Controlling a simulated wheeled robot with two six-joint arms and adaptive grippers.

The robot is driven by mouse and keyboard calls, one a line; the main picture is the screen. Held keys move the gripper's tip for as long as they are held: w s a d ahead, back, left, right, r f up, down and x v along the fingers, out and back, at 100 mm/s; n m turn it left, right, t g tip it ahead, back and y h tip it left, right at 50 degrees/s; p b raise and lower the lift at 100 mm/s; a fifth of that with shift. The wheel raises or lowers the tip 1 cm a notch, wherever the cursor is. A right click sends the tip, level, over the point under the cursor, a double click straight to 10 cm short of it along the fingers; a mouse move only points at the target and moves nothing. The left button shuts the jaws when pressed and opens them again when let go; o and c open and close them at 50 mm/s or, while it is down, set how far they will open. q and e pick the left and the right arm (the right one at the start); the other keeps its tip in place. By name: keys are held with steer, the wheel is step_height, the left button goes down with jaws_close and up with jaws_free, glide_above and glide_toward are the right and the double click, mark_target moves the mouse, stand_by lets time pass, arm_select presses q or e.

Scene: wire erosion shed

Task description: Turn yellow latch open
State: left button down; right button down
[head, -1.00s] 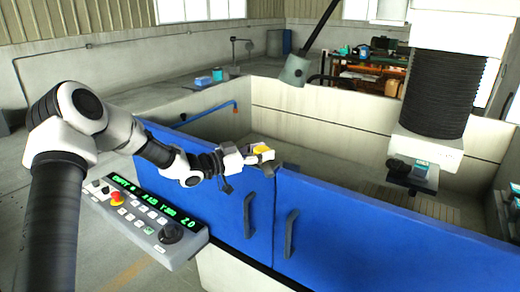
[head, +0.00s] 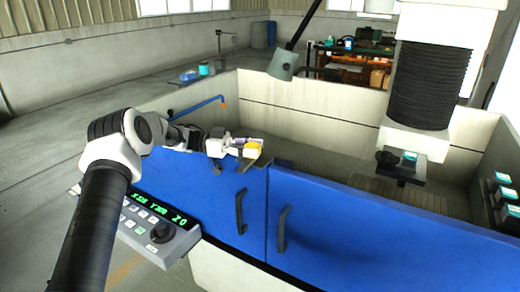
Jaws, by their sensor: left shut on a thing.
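The yellow latch (head: 252,146) sits at the top edge of the blue doors, near the seam between them. My left gripper (head: 246,149) is at the latch and shut on it. The fingers hide part of the latch, so its exact angle is hard to tell. The left blue door (head: 190,185) and the right blue door (head: 350,235) stand side by side, each with a dark vertical handle. My right gripper is not in view.
A control panel (head: 150,222) with green digits and buttons juts out in front of the left door, below my left arm. Behind the doors is an open tank with pale walls (head: 310,110). A machine head with black bellows (head: 430,85) hangs at right.

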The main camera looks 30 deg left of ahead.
arm_select(q)
steer(key=shift+g, duration=0.3)
steer(key=c, duration=0.5)
jaws_free()
steer(key=shift+c, duration=0.2)
steer(key=v, duration=1.2)
